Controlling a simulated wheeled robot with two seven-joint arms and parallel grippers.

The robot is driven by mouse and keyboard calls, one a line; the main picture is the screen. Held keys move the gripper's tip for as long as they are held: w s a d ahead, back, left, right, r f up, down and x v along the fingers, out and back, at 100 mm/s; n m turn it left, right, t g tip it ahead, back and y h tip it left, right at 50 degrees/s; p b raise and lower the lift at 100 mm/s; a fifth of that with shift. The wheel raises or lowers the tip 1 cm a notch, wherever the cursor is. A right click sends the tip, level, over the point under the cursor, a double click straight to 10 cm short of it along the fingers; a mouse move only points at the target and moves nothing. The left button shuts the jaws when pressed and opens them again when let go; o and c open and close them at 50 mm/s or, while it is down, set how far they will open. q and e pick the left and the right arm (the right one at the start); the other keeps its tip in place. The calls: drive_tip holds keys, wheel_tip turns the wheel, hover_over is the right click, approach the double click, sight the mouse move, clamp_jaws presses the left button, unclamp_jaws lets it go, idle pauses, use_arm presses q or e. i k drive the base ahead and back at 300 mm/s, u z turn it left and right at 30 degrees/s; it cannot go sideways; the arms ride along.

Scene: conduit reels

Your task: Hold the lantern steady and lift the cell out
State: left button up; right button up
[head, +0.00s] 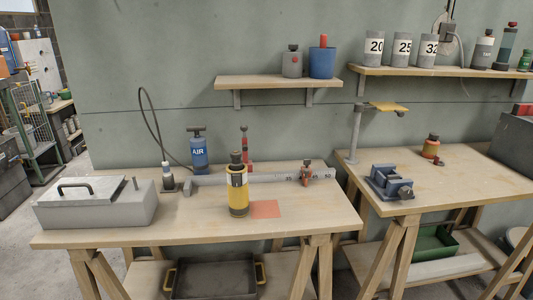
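A yellow cylinder (238,200) with dark bands, which looks like the lantern, stands upright near the front middle of the left workbench. A dark cylinder (236,171) with a pale label and a narrower black top rises from it and looks like the cell. Where the cell sits inside the lantern is hidden. A flat orange-red square (265,209) lies on the bench just to the right of the lantern. Neither of my grippers shows in the head view, and nothing is touching the lantern.
A grey lidded box (97,205) stands at the bench's left end, a blue AIR pump (198,152) at the back. A blue vise (391,184) sits on the right bench. The left bench's front right is clear.

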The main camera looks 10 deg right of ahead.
sight(235, 164)
drive_tip(key=u, duration=0.1)
drive_tip(key=k, duration=0.25)
drive_tip(key=z, duration=1.4)
drive_tip(key=i, duration=1.05)
drive_tip(key=u, duration=0.4)
